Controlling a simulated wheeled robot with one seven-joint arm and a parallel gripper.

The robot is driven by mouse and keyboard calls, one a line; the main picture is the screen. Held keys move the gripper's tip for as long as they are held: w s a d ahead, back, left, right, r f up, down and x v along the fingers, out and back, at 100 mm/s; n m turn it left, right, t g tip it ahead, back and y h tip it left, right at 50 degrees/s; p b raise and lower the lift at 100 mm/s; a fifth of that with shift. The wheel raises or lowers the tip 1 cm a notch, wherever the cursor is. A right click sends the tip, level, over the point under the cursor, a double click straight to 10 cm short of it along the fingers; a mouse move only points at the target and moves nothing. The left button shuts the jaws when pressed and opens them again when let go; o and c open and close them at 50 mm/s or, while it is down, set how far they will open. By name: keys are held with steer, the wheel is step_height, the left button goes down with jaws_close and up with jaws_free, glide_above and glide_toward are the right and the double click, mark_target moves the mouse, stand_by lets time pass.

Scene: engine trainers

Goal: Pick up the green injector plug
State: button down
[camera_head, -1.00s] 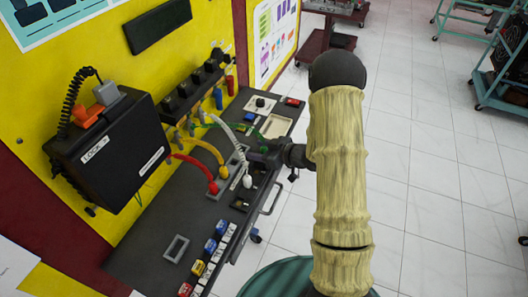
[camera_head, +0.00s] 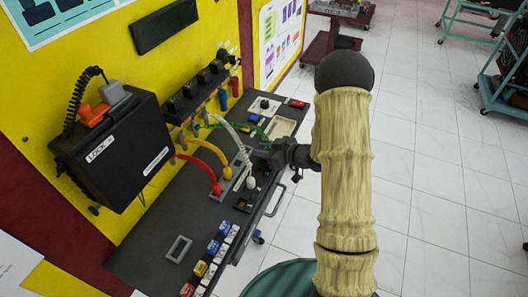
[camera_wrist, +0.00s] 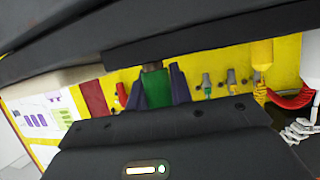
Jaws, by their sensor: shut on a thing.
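The green injector plug (camera_wrist: 155,88) stands upright between the two fingers of my gripper (camera_wrist: 157,92) in the wrist view. The fingers are closed against its sides. In the head view my gripper (camera_head: 262,157) is over the right side of the dark bench panel, beside the white plug. The gripper hides the green plug there. A green cable (camera_head: 233,125) runs from the wall connectors toward the gripper. I cannot tell whether the plug is seated or lifted clear.
Red (camera_head: 217,188), yellow (camera_head: 227,172) and white (camera_head: 250,183) plugs with cables stand in a row close by on the bench panel (camera_head: 200,225). A black box (camera_head: 113,150) hangs on the yellow wall at the left. Open tiled floor lies to the right.

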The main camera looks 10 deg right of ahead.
step_height(320, 180, up, 9)
steer(key=shift+r, duration=0.15)
stand_by(0.8)
